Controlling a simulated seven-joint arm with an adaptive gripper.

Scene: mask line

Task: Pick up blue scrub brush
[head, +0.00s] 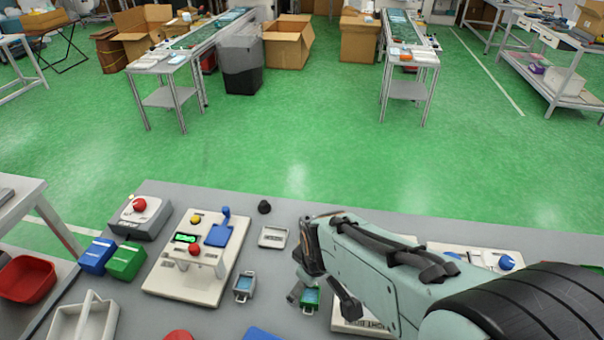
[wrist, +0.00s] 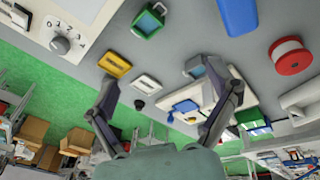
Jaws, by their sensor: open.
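A long blue object (wrist: 238,17), which may be the blue scrub brush, lies on the grey table at the top edge of the wrist view, partly cut off. A blue piece at the bottom edge of the head view (head: 262,334) seems to be the same thing; its bristles cannot be made out. My gripper (head: 322,301) is open and empty above the table, to the right of that blue piece in the head view. In the wrist view its two fingers (wrist: 171,84) are spread wide, and the blue object is beyond the right finger, apart from it.
A grey-framed buckle-like piece (head: 243,287) and a green one (head: 310,298) lie near my gripper. A white press fixture (head: 170,277) stands left. Blue (head: 97,255) and green (head: 127,261) boxes sit further left. A red spool (wrist: 290,57) is beside the blue object.

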